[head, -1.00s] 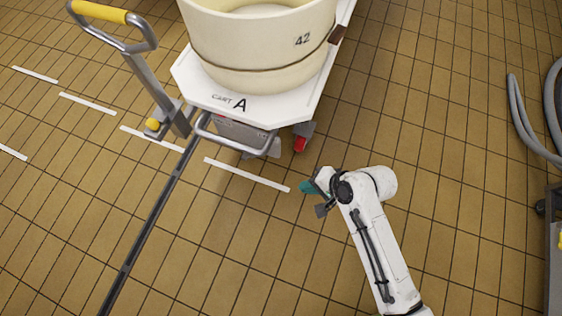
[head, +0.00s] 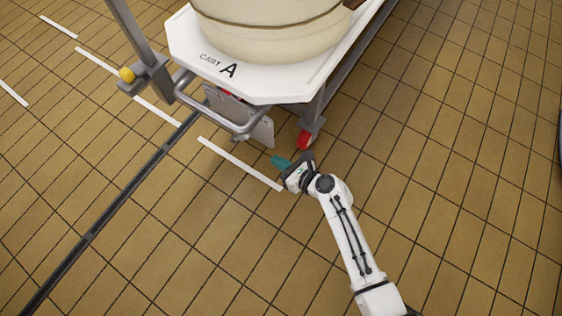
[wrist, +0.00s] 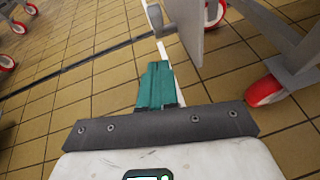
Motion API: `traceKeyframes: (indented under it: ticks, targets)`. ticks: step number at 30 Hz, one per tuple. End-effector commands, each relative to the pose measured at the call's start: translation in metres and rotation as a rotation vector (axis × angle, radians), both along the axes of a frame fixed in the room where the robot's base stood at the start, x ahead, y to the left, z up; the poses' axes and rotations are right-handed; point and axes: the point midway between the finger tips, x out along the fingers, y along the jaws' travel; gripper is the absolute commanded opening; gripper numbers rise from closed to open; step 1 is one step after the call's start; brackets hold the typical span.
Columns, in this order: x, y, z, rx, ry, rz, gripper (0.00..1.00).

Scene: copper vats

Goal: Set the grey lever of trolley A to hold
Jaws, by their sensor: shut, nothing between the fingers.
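Trolley A (head: 285,87) has a white deck marked "CART A" and stands at the top middle of the head view. A grey plate (head: 259,130) hangs under its near end; it also shows edge-on in the wrist view (wrist: 189,28). In the wrist view a small grey rounded piece (wrist: 158,20) sits at the plate's left side; I cannot tell whether it is the grey lever. No lever setting can be read. My gripper (head: 280,161), with teal fingers, is shut and empty. It is low, in front of the plate and apart from it. The fingers also show in the wrist view (wrist: 156,84).
A grey bar loop (head: 215,122) sticks out from the trolley's near end. A red caster (head: 305,139) is close beyond my gripper.

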Motion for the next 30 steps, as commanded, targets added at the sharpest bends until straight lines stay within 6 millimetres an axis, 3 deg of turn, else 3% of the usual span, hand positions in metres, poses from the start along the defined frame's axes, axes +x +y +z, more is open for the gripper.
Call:
traceKeyframes:
  ticks: [10, 18, 30]
  targets:
    - [0.047, 0.045, -0.030, -0.002, -0.004, 0.004, 0.00]
    - [0.069, 0.064, -0.013, -0.004, -0.003, 0.004, 0.00]
    - [0.074, 0.067, -0.010, -0.003, -0.002, 0.002, 0.00]
